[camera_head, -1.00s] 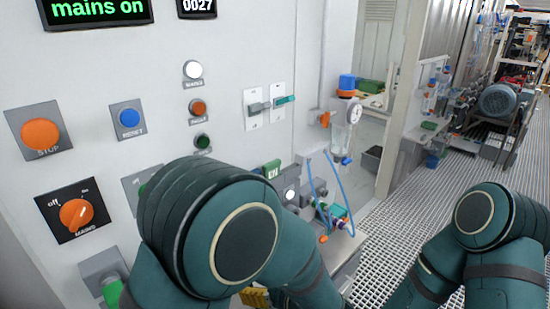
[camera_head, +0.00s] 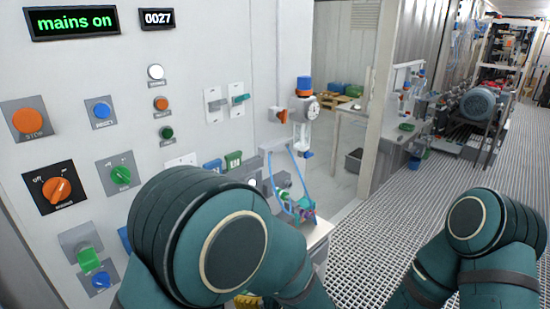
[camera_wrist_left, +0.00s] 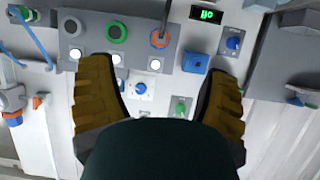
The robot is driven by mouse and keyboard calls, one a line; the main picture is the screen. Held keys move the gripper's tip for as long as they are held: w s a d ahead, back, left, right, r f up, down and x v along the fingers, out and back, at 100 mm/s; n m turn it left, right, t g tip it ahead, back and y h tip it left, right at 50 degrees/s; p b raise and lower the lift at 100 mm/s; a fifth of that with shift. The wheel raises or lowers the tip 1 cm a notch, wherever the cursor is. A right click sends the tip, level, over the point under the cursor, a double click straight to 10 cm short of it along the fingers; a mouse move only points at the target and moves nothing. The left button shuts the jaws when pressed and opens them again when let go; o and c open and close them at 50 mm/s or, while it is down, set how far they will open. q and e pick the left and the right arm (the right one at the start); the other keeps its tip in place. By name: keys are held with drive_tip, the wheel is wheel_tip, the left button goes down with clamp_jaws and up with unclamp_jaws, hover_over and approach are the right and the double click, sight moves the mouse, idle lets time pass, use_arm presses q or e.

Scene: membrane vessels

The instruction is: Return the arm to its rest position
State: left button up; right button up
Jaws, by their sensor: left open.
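My left arm comes in at the lower middle of the head view, its teal elbow in front of the control panel (camera_head: 210,50). My left gripper (camera_wrist_left: 160,85) shows in the left wrist view with its two yellow-brown ribbed fingers wide apart and nothing between them. In the head view only a small yellow bit of it shows at the bottom edge, behind the arm. The wrist view shows panel switches and buttons beyond the fingers. My right arm is at the lower right of the head view; its gripper is out of frame.
The panel carries an orange mains knob (camera_head: 58,190), a green knob (camera_head: 121,175) and an orange stop button (camera_head: 27,120). A small bench with blue tubing (camera_head: 270,175) stands right of my left arm. Grating floor (camera_head: 370,245) lies open between bench and right arm.

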use_arm(q)
drive_tip(key=w+a+f+m+h+b, duration=0.1)
drive_tip(key=w+a+f+h+b, duration=0.1)
drive_tip(key=f, duration=0.4)
drive_tip(key=w+a+f+m+h+b, duration=0.1)
drive_tip(key=w+a+f+h, duration=0.1)
drive_tip(key=f, duration=0.4)
drive_tip(key=s+a+f+m+g+h+b, duration=0.1)
drive_tip(key=s+f+m+g+h+b, duration=0.15)
drive_tip(key=f, duration=0.45)
drive_tip(key=s+a+f+m+g+h+b, duration=0.1)
drive_tip(key=s+f+h+b, duration=0.2)
drive_tip(key=f, duration=0.4)
drive_tip(key=s+f+m+g+h+b, duration=0.1)
drive_tip(key=s+f+g+h, duration=0.3)
drive_tip(key=s, duration=0.5)
wheel_tip(320, 180, down, 2)
drive_tip(key=shift+s+a+f+b, duration=0.1)
drive_tip(key=shift+s+a+b, duration=0.2)
drive_tip(key=shift+s+b, duration=0.1)
drive_tip(key=shift+m, duration=0.25)
drive_tip(key=shift+a, duration=0.1)
